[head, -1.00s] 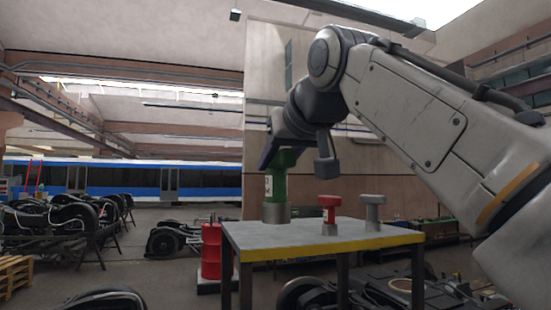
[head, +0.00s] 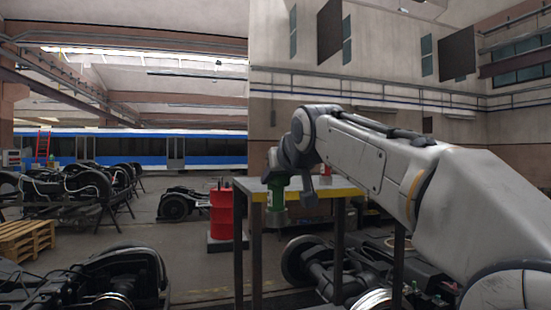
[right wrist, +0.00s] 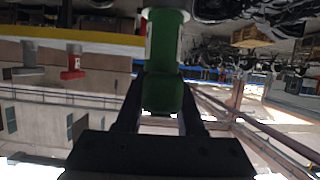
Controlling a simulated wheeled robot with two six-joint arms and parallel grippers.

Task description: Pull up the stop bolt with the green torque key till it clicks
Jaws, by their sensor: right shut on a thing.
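The green torque key (head: 276,196) hangs upright from my right gripper (head: 279,172), in front of the table's near edge in the head view. In the right wrist view the key (right wrist: 163,60) sits between the two fingers, and the gripper (right wrist: 162,98) is shut on it. The picture there is upside down. A red key (right wrist: 72,64) and a grey key (right wrist: 26,66) stand on the table; in the head view the red one (head: 325,178) is mostly hidden by my arm. I cannot make out the stop bolt. My left gripper is not in view.
The table (head: 255,187) has a yellow front edge. A red drum (head: 221,215) stands left of it. A dark bogie (head: 318,266) lies at the lower right, partly behind the table legs and my arm. A pallet (head: 27,238) and more bogies stand left. The floor between is clear.

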